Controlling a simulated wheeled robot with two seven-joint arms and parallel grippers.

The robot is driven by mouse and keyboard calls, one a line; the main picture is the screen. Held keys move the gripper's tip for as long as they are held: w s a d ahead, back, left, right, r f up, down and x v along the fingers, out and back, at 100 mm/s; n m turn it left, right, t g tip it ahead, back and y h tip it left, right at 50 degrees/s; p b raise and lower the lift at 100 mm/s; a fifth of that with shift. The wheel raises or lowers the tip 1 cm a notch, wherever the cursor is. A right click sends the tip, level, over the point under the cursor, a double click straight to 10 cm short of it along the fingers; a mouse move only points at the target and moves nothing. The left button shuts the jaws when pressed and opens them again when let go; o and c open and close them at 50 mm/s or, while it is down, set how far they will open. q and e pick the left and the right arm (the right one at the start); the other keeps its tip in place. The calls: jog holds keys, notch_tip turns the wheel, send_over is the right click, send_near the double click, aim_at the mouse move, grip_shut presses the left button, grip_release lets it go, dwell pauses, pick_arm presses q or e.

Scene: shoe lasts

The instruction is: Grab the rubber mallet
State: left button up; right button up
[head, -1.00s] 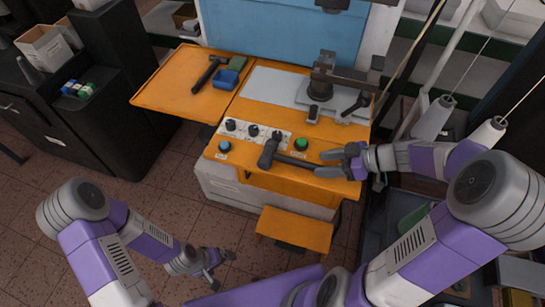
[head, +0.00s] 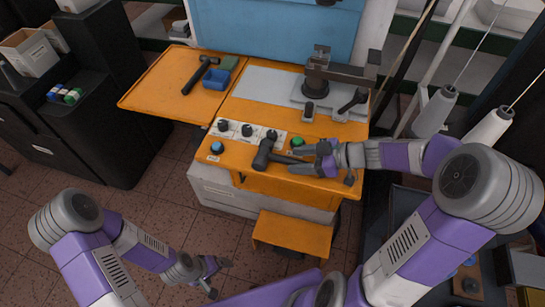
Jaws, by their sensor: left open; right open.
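A dark mallet (head: 262,155) with a thick head lies on the front edge of the orange machine panel, its handle pointing right. My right gripper (head: 298,159) is open, its fingers on either side of the handle, close to the head. The fingers and wrist hide part of the handle; I cannot tell whether they touch it. A second black hammer (head: 200,75) lies on the orange side table at the upper left. My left gripper (head: 217,278) is open and empty, low over the floor in front of the machine.
A blue bin (head: 216,79) and a green block (head: 229,63) sit beside the second hammer. Black knobs (head: 247,130) and a green button (head: 297,142) line the panel behind the mallet. A clamp (head: 325,70) stands at the back. Thread cones (head: 490,128) are at right.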

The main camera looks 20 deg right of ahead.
grip_shut()
jog(key=shift+r, duration=0.1)
dwell(0.3)
